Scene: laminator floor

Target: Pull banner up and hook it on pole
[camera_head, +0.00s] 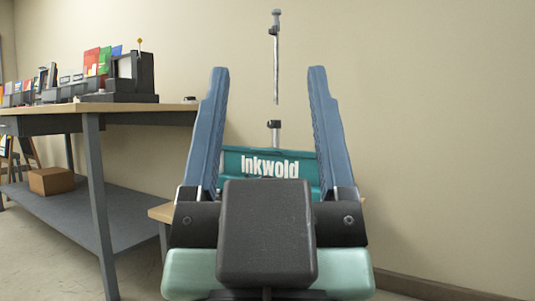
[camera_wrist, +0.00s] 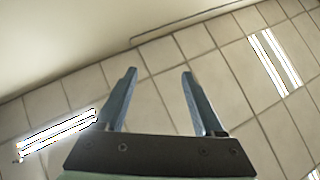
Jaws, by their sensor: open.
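My gripper (camera_head: 268,70) is open and empty, its two blue fingers pointing up and standing wide apart. The teal banner (camera_head: 270,164) with white "Inkwold" lettering shows low between the fingers, behind them; its lower part is hidden by my gripper body. The slim pole (camera_head: 276,60) stands upright above the banner, with a small grey head at its top. A short lower piece with a dark cap shows just above the banner, with a visible gap below the upper length. In the wrist view my gripper (camera_wrist: 159,72) has only floor between its fingers; banner and pole are not seen there.
A workbench (camera_head: 120,108) with a dark machine (camera_head: 130,78) and several coloured items stands at the left. A cardboard box (camera_head: 51,181) sits on its lower shelf. A wooden surface edge (camera_head: 160,212) shows beside my gripper. Plain wall is behind; the right side is clear.

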